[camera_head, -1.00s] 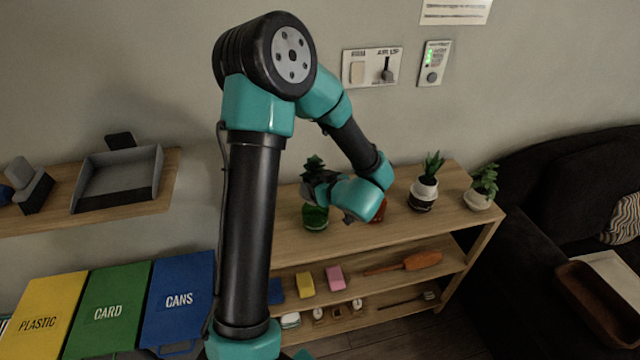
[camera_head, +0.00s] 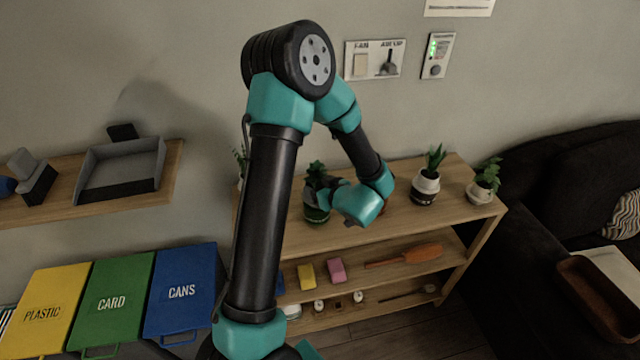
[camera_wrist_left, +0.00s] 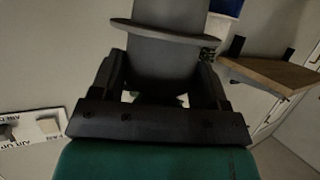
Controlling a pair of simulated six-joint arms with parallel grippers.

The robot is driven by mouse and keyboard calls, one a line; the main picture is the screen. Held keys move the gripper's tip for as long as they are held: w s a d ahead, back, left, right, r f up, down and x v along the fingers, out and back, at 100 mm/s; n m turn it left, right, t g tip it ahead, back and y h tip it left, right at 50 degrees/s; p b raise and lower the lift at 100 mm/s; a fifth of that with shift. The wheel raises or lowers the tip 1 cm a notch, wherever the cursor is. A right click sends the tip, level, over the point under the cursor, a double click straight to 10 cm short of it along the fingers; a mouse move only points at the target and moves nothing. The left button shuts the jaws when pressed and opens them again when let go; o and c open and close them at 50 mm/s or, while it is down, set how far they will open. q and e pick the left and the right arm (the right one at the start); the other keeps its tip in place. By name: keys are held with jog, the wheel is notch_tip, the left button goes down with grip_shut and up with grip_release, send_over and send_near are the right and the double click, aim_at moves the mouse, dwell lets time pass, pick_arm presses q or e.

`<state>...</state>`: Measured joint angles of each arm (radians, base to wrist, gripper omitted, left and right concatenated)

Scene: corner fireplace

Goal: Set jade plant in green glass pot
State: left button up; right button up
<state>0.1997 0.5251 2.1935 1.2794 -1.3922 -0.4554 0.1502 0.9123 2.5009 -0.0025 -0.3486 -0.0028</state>
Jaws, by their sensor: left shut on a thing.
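The jade plant (camera_head: 316,170), dark green leaves in a grey pot, is in my left gripper (camera_head: 332,190). In the left wrist view its grey pot (camera_wrist_left: 165,65), with a wide rim, sits between the two dark fingers. The green glass pot (camera_head: 316,215) stands on the top board of the low shelf, directly below the plant. The plant's pot is at the mouth of the green pot; how deep it sits is hidden by the gripper and too small to tell. My right gripper is not in view.
A black-and-white pot with a plant (camera_head: 425,188) and a white pot with a plant (camera_head: 481,192) stand further right on the wooden shelf (camera_head: 455,170). Another plant (camera_head: 240,160) shows partly behind my left arm. Lower boards hold sponges and a brush.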

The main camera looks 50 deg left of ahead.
pick_arm(q)
jog(key=shift+f, duration=0.95)
jog(key=shift+f, duration=0.6)
dwell(1.2)
jog(key=o, duration=0.8)
jog(key=shift+d, duration=0.15)
jog(key=v, duration=1.7)
jog(key=shift+r, duration=0.15)
jog(key=shift+w+d, duration=0.1)
